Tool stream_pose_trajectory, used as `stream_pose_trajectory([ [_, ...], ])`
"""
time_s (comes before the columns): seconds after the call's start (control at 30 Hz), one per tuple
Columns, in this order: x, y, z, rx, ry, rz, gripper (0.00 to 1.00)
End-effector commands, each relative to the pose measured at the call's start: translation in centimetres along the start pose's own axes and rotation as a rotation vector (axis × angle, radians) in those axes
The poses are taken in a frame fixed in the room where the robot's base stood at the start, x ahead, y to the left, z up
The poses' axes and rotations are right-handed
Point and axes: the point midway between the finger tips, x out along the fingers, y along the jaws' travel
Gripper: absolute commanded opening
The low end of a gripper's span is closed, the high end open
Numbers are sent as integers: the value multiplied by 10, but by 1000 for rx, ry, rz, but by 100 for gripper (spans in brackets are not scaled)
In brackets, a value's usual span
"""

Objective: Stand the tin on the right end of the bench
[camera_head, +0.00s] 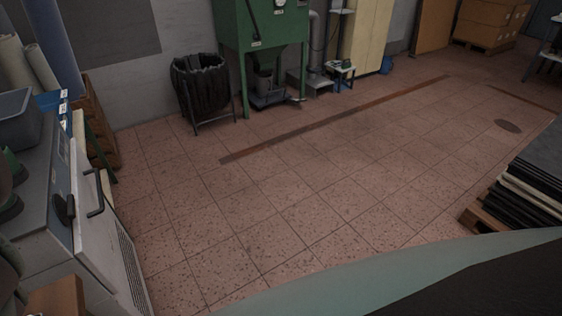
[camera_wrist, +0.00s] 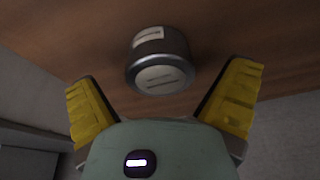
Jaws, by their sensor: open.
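A short dark-grey cylinder with pale labels on its end and side, which looks like the tin (camera_wrist: 158,60), shows in the wrist view against a brown wooden surface (camera_wrist: 60,35). My gripper (camera_wrist: 163,78) is open, with its two yellow fingers spread wide to the left and right. The tin lies ahead, in line with the gap between them, and nothing is gripped. I cannot tell how far the fingertips are from it. In the head view I see neither the tin nor the gripper, and I cannot make out the bench's right end.
A grey cabinet (camera_head: 88,235) with a black handle stands at the left. A black bin (camera_head: 200,88) and a green machine (camera_head: 262,32) stand by the back wall. Dark sheets (camera_head: 535,180) lie on a pallet at the right. The tiled floor (camera_head: 300,190) between is clear.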

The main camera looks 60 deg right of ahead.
Motion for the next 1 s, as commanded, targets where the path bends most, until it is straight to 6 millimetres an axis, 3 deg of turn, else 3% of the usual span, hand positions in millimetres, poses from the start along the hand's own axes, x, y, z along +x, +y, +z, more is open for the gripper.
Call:
stream_pose_trajectory([
  [0.33,-40,-1,0,-1,6,0,100],
  [0.63,-88,-1,-1,0,1,0,100],
  [1.0,-100,1,1,2,1,0,100],
])
